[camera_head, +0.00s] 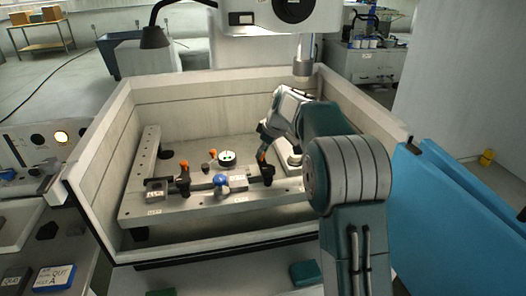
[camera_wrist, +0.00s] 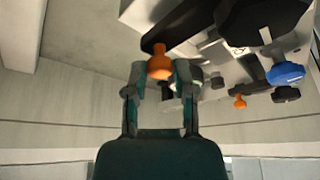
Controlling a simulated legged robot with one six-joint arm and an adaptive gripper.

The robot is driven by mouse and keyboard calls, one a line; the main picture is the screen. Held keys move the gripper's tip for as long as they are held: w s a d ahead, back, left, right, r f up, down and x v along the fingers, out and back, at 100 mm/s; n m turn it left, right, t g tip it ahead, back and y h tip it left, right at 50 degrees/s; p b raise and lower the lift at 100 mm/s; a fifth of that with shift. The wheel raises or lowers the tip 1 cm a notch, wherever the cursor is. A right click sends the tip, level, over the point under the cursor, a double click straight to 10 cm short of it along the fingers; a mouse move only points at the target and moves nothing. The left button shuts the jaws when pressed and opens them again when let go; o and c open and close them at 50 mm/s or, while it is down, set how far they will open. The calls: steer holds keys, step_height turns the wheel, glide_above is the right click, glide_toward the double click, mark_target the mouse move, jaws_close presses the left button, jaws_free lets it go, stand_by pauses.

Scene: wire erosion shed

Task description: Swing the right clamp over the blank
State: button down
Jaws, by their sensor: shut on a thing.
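The right clamp (camera_head: 262,176) is black and stands at the right end of the fixture beam, with an orange knob. In the wrist view its black arm (camera_wrist: 172,27) runs up and right from the orange knob (camera_wrist: 158,64). My gripper (camera_head: 262,152) is at this knob; in the wrist view my gripper (camera_wrist: 160,80) has a finger on either side and is shut on it. The left clamp (camera_head: 184,174), also orange-knobbed, stands on the beam's left part. A flat piece between the clamps looks like the blank (camera_head: 203,187); its contact with the right clamp's arm is unclear.
Tank walls (camera_head: 96,160) surround the fixture. A nozzle (camera_head: 303,65) hangs above.

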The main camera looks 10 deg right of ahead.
steer(key=a+n, duration=0.1)
steer(key=a+n+g, duration=0.1)
steer(key=n, duration=0.1)
steer(key=n+y, duration=0.1)
steer(key=shift+s+a+f, duration=0.15)
steer(key=shift+s+a, duration=0.1)
steer(key=shift+a, duration=0.15)
steer(key=n, duration=0.1)
steer(key=s+a+n+g, duration=0.1)
steer(key=n, duration=0.1)
steer(key=a+n+g, duration=0.1)
steer(key=shift+s+a+n, duration=0.2)
steer(key=shift+s+n, duration=0.05)
steer(key=shift+n, duration=0.15)
steer(key=s+a+n+g, duration=0.1)
steer(key=n, duration=0.1)
steer(key=s+n, duration=0.1)
steer(key=n, duration=0.1)
steer(key=shift+s+a+g, duration=0.2)
steer(key=shift+a+g, duration=0.2)
steer(key=shift+s+a+n+g+h, duration=0.2)
steer(key=shift+s+n, duration=0.25)
steer(key=shift+n, duration=0.35)
steer(key=shift+s+n+g+h, duration=0.15)
steer(key=shift+s+n+g, duration=0.3)
steer(key=shift+n, duration=0.35)
steer(key=shift+s+a+n+g+h, duration=0.15)
steer(key=shift+s+n, duration=0.35)
steer(key=shift+n, duration=0.3)
